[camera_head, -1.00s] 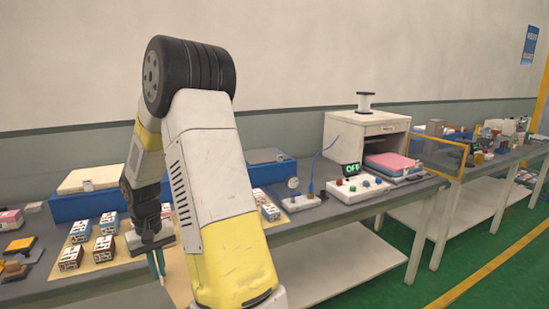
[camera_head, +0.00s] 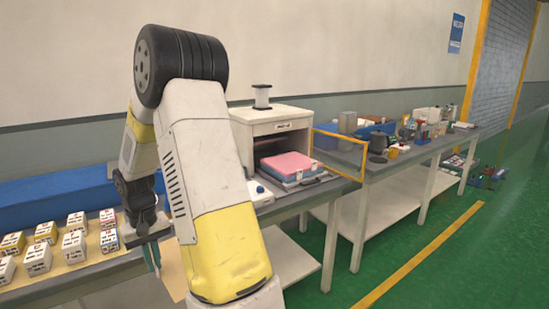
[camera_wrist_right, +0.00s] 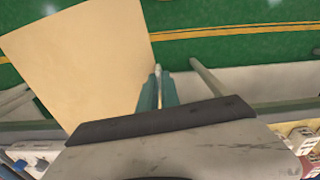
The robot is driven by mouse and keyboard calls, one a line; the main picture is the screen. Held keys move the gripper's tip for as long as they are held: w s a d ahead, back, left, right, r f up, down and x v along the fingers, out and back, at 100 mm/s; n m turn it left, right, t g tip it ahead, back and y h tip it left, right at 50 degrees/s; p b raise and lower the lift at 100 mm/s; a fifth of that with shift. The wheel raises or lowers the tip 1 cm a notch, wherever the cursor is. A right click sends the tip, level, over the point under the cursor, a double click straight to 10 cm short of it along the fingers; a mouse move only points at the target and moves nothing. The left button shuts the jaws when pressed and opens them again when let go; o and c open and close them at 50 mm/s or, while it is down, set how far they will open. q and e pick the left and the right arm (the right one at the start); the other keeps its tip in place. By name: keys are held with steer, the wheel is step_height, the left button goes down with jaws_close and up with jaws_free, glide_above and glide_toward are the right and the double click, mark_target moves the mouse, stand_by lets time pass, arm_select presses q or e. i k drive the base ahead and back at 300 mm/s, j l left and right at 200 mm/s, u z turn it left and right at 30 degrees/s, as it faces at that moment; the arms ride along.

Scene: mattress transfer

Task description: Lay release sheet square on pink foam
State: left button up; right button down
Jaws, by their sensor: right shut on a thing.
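The pink foam (camera_head: 289,163) lies on a blue-grey pad on a pulled-out tray in front of a white press-like box, right of my arm in the head view. My right gripper (camera_head: 153,256) is shut on the tan release sheet (camera_head: 173,271), which hangs down over the bench's front edge and is partly hidden by my arm. In the right wrist view the sheet (camera_wrist_right: 82,62) spreads out from the fingertips (camera_wrist_right: 158,88), over the green floor. The sheet is apart from the foam. My left gripper is not in view.
The white box (camera_head: 272,125) stands behind the foam. A yellow-framed panel (camera_head: 340,153) stands at the bench's right end. Several small boxes (camera_head: 75,221) sit on a tan board at left. A second table (camera_head: 425,150) with tools stands farther right.

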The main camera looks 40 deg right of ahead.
mark_target(291, 161)
steer(key=l+z, duration=0.25)
steer(key=l, duration=2.3)
steer(key=k, duration=0.05)
